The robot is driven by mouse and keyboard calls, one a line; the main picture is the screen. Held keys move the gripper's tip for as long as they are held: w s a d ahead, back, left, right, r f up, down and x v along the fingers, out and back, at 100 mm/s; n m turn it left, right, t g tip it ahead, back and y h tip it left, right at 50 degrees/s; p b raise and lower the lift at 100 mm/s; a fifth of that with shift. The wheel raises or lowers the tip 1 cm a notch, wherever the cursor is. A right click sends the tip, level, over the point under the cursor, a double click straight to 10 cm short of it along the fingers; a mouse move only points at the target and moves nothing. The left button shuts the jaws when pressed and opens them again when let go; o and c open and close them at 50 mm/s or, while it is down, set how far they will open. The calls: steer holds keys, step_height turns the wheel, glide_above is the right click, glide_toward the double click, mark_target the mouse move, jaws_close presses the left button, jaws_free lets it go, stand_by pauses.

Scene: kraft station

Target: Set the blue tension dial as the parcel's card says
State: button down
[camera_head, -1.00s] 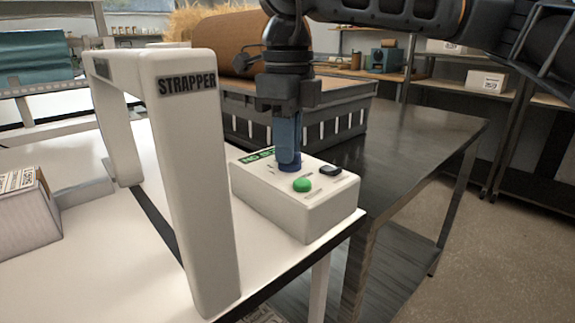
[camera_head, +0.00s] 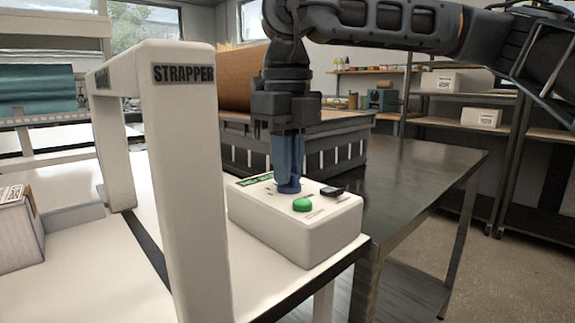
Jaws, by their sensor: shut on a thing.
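The blue tension dial (camera_head: 288,185) stands on top of the white control box (camera_head: 300,226), beside the strapper arch (camera_head: 185,150). My gripper (camera_head: 287,135) points straight down over the box, its fingers shut on the dial. The fingers hide most of the dial and its scale marks. A green button (camera_head: 302,205) and a black switch (camera_head: 332,193) sit on the same box top. The parcel (camera_head: 16,232) lies at the left edge on the white table. Its card is seen edge-on and is too small to read.
A dark metal table (camera_head: 410,185) stands to the right, with a grey crate (camera_head: 340,145) on it behind my gripper. The arch's near post rises close to the left of the control box. Shelves with white boxes (camera_head: 482,118) stand at the back right.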

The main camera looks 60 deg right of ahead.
steer(key=c, duration=1.2)
jaws_free()
steer(key=shift+o, duration=0.2)
step_height(320, 180, up, 4)
steer(key=shift+r+p, duration=0.25)
steer(key=shift+p, duration=0.95)
steer(key=s+d+r+p, duration=0.3)
steer(key=s+d+r, duration=0.3)
steer(key=s+d, duration=0.2)
steer(key=shift+s+r, duration=0.25)
